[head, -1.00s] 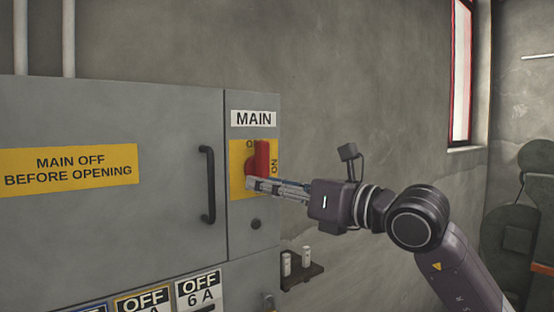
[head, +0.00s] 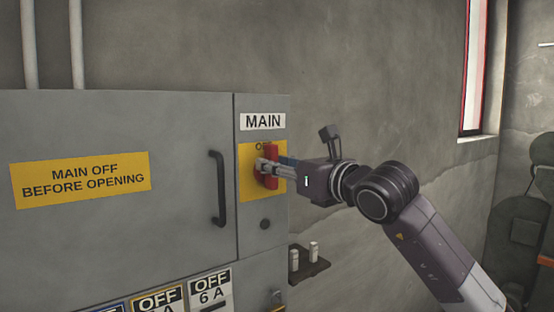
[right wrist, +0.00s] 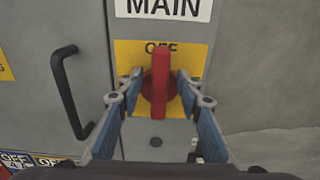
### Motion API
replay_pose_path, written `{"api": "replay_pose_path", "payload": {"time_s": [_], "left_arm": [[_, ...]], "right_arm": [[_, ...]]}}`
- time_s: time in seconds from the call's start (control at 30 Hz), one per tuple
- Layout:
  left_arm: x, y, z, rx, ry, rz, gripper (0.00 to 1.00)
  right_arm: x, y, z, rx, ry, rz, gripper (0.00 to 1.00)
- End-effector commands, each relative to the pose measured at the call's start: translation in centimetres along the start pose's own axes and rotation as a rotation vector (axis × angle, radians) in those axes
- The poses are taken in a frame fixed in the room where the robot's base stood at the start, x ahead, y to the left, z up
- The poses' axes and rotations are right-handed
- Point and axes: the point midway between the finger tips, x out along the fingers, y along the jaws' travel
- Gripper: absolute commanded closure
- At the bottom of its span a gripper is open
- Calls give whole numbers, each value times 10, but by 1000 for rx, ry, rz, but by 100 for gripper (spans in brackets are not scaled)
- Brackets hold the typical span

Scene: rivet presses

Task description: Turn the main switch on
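The main switch is a red handle (head: 271,183) on a yellow plate (head: 247,185) under a MAIN label (head: 263,121). In the right wrist view the handle (right wrist: 161,72) stands upright, its top end at the word OFF. My right gripper (head: 268,166) is at the switch, its arm coming from the right. In the right wrist view its fingers are open, one on each side of the handle, with a gap to it on both sides. In the head view the fingers hide part of the handle and plate. My left gripper is not in view.
The switch sits on a grey cabinet (head: 110,125) with a black door handle (head: 218,188) to the left. A round dark knob (head: 265,224) is below the plate. A small shelf (head: 312,268) with white cylinders is at the lower right. The wall right of the cabinet is bare.

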Motion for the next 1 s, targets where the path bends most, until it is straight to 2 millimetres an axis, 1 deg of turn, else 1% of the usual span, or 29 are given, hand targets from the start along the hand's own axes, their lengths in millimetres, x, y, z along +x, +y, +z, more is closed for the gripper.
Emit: {"api": "replay_pose_path", "payload": {"time_s": [0.17, 0.47, 0.63, 0.77, 0.87, 1.0], "left_arm": [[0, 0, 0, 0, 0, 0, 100], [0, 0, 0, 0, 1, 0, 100], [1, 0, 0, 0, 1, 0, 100], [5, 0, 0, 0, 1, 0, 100], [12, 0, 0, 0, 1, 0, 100], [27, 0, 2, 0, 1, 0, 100]], "right_arm": [[0, 0, -1, 0, 0, 0, 67], [0, 0, 0, 0, -1, 0, 100], [0, 0, 0, 2, -1, 0, 100], [0, 0, -1, 17, -2, 1, 100], [-1, -1, -2, 46, -4, 1, 100], [0, -2, -4, 120, -4, 1, 100]]}}
